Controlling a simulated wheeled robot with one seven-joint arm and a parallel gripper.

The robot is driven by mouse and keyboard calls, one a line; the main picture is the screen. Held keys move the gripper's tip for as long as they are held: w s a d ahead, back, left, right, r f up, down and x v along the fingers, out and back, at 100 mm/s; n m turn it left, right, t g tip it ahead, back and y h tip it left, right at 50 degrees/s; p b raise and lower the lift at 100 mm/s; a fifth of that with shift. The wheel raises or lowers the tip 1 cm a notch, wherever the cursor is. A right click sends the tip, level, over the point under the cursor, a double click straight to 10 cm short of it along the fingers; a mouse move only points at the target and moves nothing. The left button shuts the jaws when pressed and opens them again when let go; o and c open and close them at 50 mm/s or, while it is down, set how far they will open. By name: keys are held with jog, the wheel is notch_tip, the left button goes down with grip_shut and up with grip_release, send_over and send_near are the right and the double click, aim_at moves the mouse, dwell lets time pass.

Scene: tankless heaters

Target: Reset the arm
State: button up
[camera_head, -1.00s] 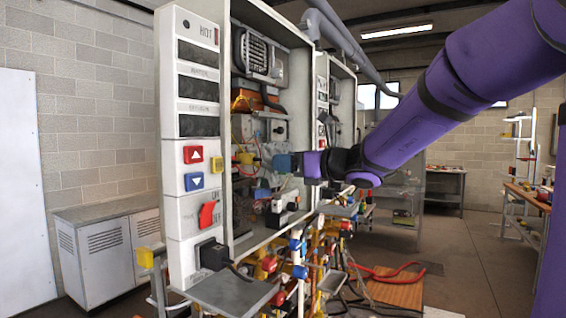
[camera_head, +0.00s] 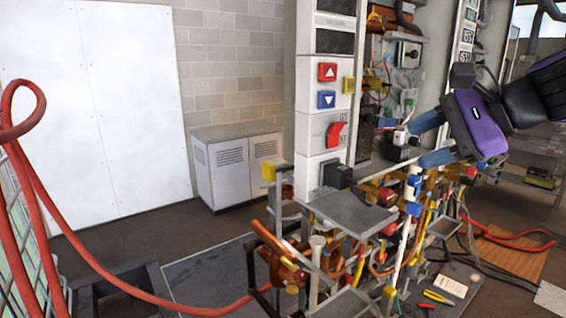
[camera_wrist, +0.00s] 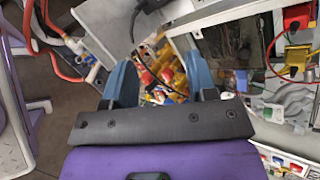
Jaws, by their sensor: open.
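My gripper (camera_head: 430,140) is at the right in the head view, on my purple and black arm. Its two blue fingers are apart, pointing left toward the heater's lower front, with nothing between them. In the wrist view the open gripper (camera_wrist: 160,85) shows two blue fingers, with yellow and red fittings beyond them. The tankless heater's white control panel (camera_head: 322,105) stands left of the gripper, with a red up button, a blue down button and a red switch. I cannot tell whether a finger touches anything.
Pipes and valves crowd below the heater around a grey shelf (camera_head: 350,212). A white cabinet (camera_head: 235,165) stands by the back wall. A red hose (camera_head: 110,275) loops at the left. Pliers (camera_head: 437,297) lie on a low surface. Open floor shows between the cabinet and the left hose.

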jog(key=s+d+f+n+h, duration=0.3)
jog(key=s+d+n+h, duration=0.1)
jog(key=s+n, duration=0.2)
jog(key=s+d+f+n+g+h, duration=0.1)
jog(key=s+d+f+n+h, duration=0.2)
jog(key=s+n, duration=0.4)
jog(key=shift+s+d+f+n+g+h, duration=0.3)
jog(key=shift+d+f+n+h, duration=0.15)
jog(key=shift+h, duration=0.55)
